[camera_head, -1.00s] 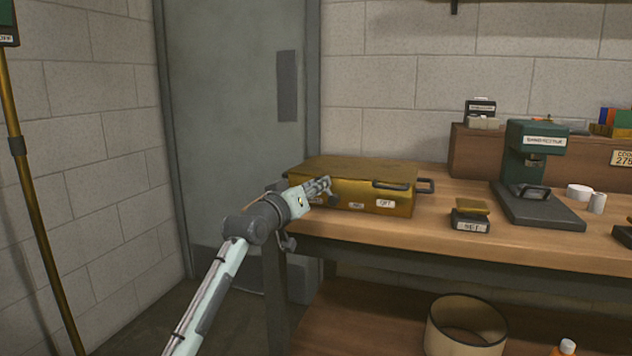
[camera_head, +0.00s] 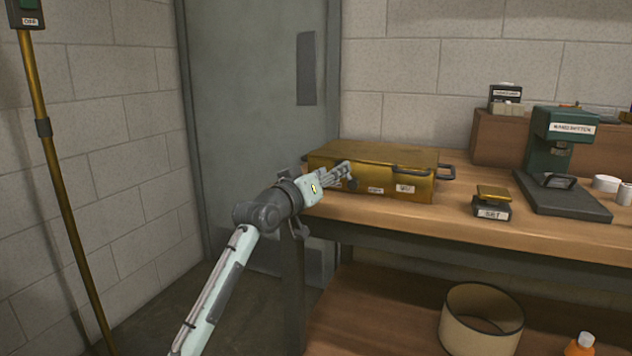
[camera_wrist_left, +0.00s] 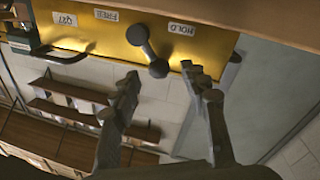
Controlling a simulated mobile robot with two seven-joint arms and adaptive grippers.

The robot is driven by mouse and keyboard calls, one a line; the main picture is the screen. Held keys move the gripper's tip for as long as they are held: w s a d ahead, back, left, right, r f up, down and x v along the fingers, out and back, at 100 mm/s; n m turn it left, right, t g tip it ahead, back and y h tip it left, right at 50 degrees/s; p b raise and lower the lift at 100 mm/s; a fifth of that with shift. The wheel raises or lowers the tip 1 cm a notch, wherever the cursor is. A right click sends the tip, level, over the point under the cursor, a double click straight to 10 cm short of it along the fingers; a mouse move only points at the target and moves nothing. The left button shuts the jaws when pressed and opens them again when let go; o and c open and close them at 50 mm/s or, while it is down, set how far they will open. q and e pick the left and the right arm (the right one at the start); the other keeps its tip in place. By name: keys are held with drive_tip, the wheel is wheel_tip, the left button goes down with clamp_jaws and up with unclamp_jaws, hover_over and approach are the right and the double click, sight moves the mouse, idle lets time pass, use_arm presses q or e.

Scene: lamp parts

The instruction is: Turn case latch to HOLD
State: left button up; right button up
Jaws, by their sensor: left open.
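The brass case (camera_head: 385,160) stands on the left end of the workbench, its front carrying small white labels. In the left wrist view, the case front (camera_wrist_left: 207,45) appears upside down. Its dark latch (camera_wrist_left: 147,50), a short bar with rounded ends, sits slanted between the FREED label (camera_wrist_left: 105,15) and the HOLD label (camera_wrist_left: 181,27). My left gripper (camera_head: 345,173) is at the left part of the case front. In the wrist view, its open fingers (camera_wrist_left: 160,76) are spread to either side of the latch's nearer end; I cannot tell whether they touch it.
A small SET block (camera_head: 492,203) and a green press-like machine (camera_head: 563,130) stand to the right on the workbench (camera_head: 450,225). A round shade (camera_head: 481,345) sits on the lower shelf. A yellow pole (camera_head: 60,190) stands at far left.

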use_arm(q)
drive_tip(key=v, duration=1)
